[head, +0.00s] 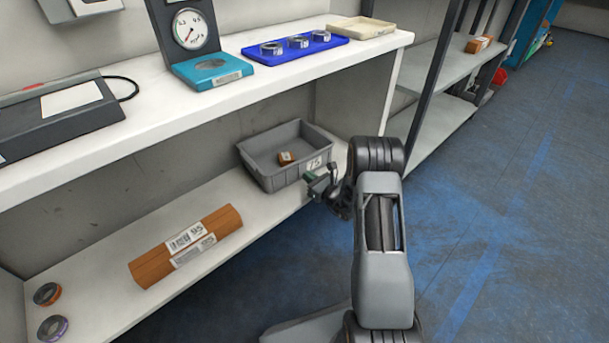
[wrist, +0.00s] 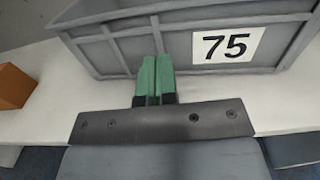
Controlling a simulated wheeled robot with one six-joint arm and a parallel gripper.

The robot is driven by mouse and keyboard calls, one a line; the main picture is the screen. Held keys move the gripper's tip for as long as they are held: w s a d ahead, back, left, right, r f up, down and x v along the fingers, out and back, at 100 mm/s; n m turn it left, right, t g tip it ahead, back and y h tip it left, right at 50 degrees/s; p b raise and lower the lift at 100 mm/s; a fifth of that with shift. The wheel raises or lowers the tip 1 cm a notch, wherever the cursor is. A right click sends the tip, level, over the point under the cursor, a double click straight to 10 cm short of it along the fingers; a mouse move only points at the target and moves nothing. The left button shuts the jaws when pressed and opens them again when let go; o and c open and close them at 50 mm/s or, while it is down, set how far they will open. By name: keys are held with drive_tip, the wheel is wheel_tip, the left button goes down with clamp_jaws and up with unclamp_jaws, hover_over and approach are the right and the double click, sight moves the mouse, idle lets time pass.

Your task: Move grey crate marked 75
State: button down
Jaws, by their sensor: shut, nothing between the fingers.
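The grey crate marked 75 (head: 274,182) stands on the lower shelf, with a small orange-brown block (head: 286,158) inside it. In the wrist view the crate's ribbed front wall (wrist: 140,45) fills the top, and its white 75 label (wrist: 227,45) is right of my gripper. My gripper (wrist: 155,62) is shut and empty, its green fingertips together at the crate's front wall. I cannot tell whether they touch it. In the head view my gripper (head: 311,177) is at the crate's front right side, by the label.
Orange-brown boxes (head: 186,246) lie on the lower shelf (head: 90,310) left of the crate, with two rings (head: 47,293) further left. The upper shelf (head: 150,95) overhangs, carrying a gauge stand (head: 190,29) and a blue tray (head: 296,45). Floor (head: 480,200) at right is clear.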

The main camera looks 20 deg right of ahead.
drive_tip(key=p+v, duration=0.3)
drive_tip(key=v, duration=0.8)
drive_tip(key=s+a+r+n+g+y+p, duration=0.25)
drive_tip(key=a+r+n+g+p, duration=0.3)
drive_tip(key=r, duration=0.55)
drive_tip(key=s+a+r+n+g+y+p, duration=0.1)
drive_tip(key=s+a+r+n+g+p, duration=0.3)
drive_tip(key=a+r+n+p, duration=0.45)
drive_tip(key=s+a+r+n+g+y+p, duration=0.1)
drive_tip(key=s+a+r+n+g+p, duration=0.3)
drive_tip(key=r, duration=0.8)
drive_tip(key=s+d+r+n+h+p, duration=0.2)
drive_tip(key=s+r+n+h+p, duration=0.1)
drive_tip(key=r, duration=0.4)
drive_tip(key=s+d+r+n+h+p, duration=0.2)
drive_tip(key=s+r+n+h+p, duration=0.2)
drive_tip(key=r+p, duration=0.3)
drive_tip(key=s+d+r+n+h+p, duration=0.2)
drive_tip(key=r+n+h+p, duration=0.3)
drive_tip(key=r, duration=0.4)
drive_tip(key=shift+s+d+n+t+p, duration=0.25)
drive_tip(key=shift+s+n+t+p, duration=0.1)
drive_tip(key=shift+s+n, duration=0.3)
